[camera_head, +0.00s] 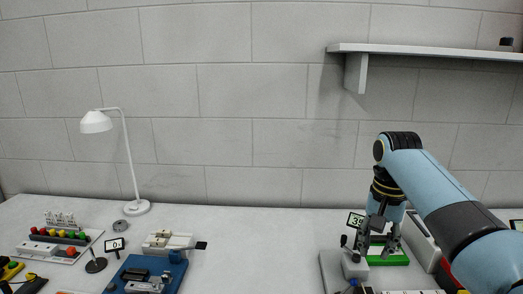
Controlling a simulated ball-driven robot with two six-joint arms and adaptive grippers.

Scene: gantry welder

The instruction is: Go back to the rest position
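My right arm comes in from the right edge and bends down to the table. My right gripper (379,251) points down over the right part of the table, above a small green board (388,259). Its two fingers are spread apart, and I see nothing held between them. The fingers and the arm hide part of the board and the things behind it. My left gripper is not in view.
On the white table (250,250), a grey device (333,272) and a small display (355,220) stand by the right gripper. A lamp (97,122), blue fixture (170,272) and button panel (62,243) are at left. A shelf (430,51) hangs above. The table middle is clear.

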